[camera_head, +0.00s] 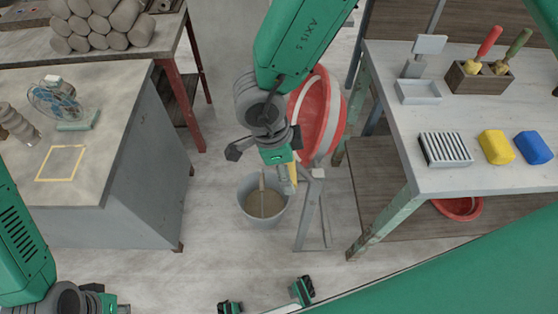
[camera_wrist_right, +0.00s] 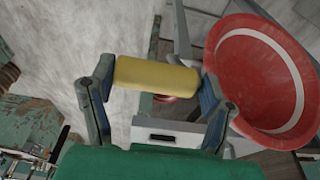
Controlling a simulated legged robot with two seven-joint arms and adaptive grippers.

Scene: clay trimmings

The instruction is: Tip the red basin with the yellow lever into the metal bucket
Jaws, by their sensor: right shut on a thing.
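The red basin (camera_head: 318,115) with a white band sits steeply tilted on a grey metal stand (camera_head: 311,215), partly hidden by my right arm. The right wrist view shows the bowl of the basin (camera_wrist_right: 262,80) on the right. My right gripper (camera_head: 285,166) is shut on the yellow lever (camera_head: 293,173). In the right wrist view the lever (camera_wrist_right: 155,74) is a yellow cylinder gripped between both fingers. The metal bucket (camera_head: 264,200) stands on the floor below, with greyish-brown contents. My left gripper (camera_head: 266,298) is open and empty at the bottom edge, fingers wide apart.
A grey workbench (camera_head: 115,100) with a small fan (camera_head: 58,103) stands left. A table (camera_head: 390,120) stands right, holding a tool box (camera_head: 480,77), a ribbed block (camera_head: 445,150), and yellow and blue blocks. Its lower shelf holds another red bowl (camera_head: 458,208). Floor around the bucket is clear.

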